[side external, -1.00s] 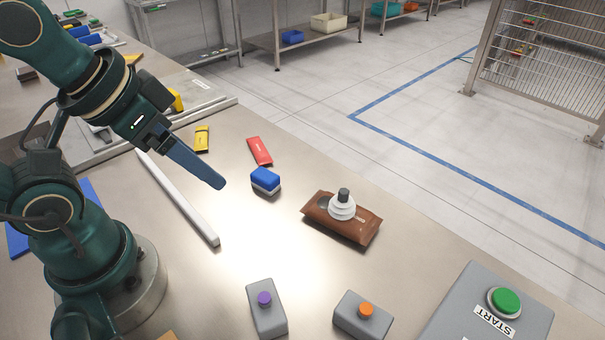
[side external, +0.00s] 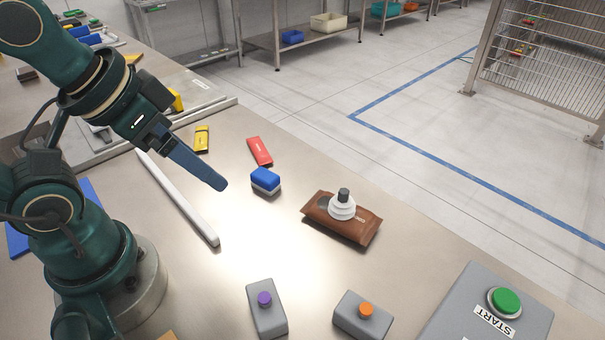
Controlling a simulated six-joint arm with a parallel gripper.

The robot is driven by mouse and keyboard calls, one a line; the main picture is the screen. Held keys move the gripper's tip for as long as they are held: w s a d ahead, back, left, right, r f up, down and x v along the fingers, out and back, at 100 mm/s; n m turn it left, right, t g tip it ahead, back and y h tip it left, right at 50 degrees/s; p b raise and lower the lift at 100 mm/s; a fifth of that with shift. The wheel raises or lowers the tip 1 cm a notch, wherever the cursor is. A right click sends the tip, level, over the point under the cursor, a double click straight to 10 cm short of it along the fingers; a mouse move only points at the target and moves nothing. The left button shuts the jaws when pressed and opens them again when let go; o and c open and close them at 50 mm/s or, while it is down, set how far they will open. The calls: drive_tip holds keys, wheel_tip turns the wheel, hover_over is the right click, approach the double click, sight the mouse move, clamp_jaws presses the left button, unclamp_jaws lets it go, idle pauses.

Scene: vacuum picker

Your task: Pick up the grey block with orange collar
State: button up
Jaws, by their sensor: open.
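The grey block with the orange collar (side external: 360,318) stands on the metal table at the front, right of centre. Its orange round piece sits on top. A similar grey block with a purple collar (side external: 267,318) stands to its left. My gripper (side external: 222,185) is above the table, up and to the left of both blocks, well apart from them. It appears edge-on as blue fingers, so the gap between them is hidden. Nothing shows between the fingers.
A blue-and-white block (side external: 265,181) lies close to the fingertips. A brown packet (side external: 360,227) bears a white suction cup (side external: 342,207). A white bar (side external: 180,200), red packet (side external: 259,151) and yellow packet (side external: 201,139) lie around. A START button box (side external: 460,312) is at right.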

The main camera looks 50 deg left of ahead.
drive_tip(key=w+r+m+t, duration=0.5)
drive_tip(key=w+m+t, duration=0.15)
drive_tip(key=w, duration=0.65)
drive_tip(key=m+g+h, duration=0.6)
drive_tip(key=m+h, duration=0.3)
drive_tip(key=h, duration=0.4)
hover_over(358, 309)
drive_tip(key=w+a, duration=0.1)
drive_tip(key=a, duration=0.4)
wheel_tip(358, 309, down, 13)
drive_tip(key=shift+n+g, duration=0.65)
drive_tip(key=shift+g, duration=0.2)
drive_tip(key=s+f, duration=0.1)
drive_tip(key=f, duration=0.1)
drive_tip(key=s+f, duration=0.2)
drive_tip(key=shift+d, duration=0.2)
drive_tip(key=shift+x, duration=2.55)
